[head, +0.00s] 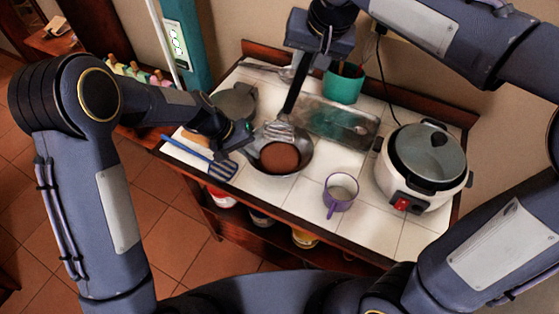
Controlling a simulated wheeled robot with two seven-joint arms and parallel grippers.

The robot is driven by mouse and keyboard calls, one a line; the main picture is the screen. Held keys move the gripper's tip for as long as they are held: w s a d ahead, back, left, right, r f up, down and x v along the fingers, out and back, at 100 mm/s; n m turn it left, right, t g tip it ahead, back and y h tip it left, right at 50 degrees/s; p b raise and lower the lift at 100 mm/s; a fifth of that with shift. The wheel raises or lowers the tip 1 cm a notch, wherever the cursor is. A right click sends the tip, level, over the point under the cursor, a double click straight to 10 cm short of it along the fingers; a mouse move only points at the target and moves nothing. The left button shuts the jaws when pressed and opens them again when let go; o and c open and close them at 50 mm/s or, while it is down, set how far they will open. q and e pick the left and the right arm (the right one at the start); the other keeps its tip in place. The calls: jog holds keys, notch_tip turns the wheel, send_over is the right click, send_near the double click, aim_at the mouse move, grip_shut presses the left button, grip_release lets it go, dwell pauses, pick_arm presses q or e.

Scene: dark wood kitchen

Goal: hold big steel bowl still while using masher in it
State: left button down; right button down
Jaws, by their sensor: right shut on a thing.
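The big steel bowl (302,158) stands on the white tiled counter with a round brown mass (279,157) inside it. My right gripper (301,62) is above and behind the bowl, shut on the dark handle of the masher (280,130). The masher points down and its metal head is over the back part of the bowl; I cannot tell if it touches the brown mass. My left gripper (246,140) is at the bowl's left rim. Its fingertips are too small and dark to tell whether they grip the rim.
A blue spatula (222,168) lies left of the bowl. A purple mug (341,193) and a white rice cooker (424,170) stand to the right. A clear tray (338,122) and a teal pot (343,86) are behind. A dark grey object (236,101) is behind my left gripper.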

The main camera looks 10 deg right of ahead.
jog(key=shift+r, duration=2)
pick_arm(q)
jog(key=c, duration=1.6)
grip_release()
jog(key=shift+r, duration=0.1)
jog(key=v, duration=1.2)
